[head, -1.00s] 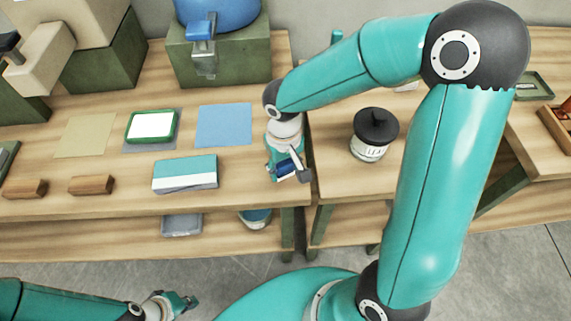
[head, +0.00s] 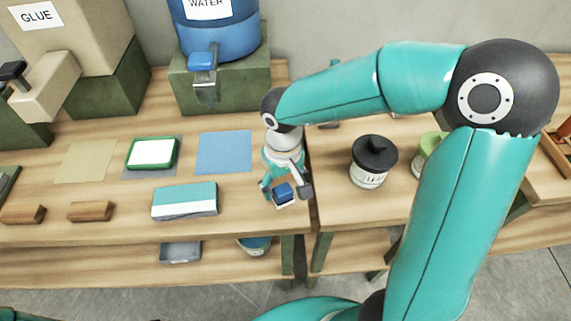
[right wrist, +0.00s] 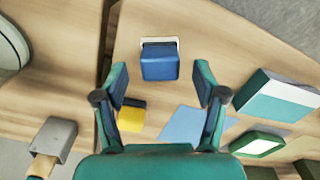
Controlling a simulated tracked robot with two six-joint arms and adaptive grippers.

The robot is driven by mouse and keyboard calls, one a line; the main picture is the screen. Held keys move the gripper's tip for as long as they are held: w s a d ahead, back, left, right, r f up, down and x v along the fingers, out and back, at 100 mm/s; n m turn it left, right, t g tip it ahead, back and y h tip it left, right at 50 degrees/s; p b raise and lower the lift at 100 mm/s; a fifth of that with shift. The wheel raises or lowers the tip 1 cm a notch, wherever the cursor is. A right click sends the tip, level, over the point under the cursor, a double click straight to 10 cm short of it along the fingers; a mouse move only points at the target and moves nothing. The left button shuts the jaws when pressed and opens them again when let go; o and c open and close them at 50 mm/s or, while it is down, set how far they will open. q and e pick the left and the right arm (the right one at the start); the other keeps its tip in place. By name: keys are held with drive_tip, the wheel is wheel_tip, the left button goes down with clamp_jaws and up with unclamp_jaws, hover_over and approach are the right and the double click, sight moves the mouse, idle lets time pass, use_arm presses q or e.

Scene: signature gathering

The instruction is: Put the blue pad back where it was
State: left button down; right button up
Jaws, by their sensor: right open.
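A small blue block with a white part (head: 283,194) is at the front right corner of the left table. It appears to rest on the wood. In the right wrist view the block (right wrist: 160,65) is centred just ahead of the fingertips. My right gripper (head: 281,187) is open, its fingers (right wrist: 161,80) apart on either side of the block's line. A flat blue sheet (head: 223,152) lies behind and left of the block, bare on top. A green-framed white pad (head: 152,153) lies on a grey sheet left of it. My left gripper is out of view.
A teal and white box (head: 185,201) lies left of the block. Two wooden blocks (head: 90,211) and a tan sheet (head: 85,161) are farther left. A black-lidded jar (head: 373,161) stands on the right table. A yellow thing (right wrist: 131,118) shows partly behind a finger.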

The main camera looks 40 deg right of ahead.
sight(283, 190)
wheel_tip(283, 190, up, 8)
drive_tip(key=shift+f, duration=0.15)
idle(0.6)
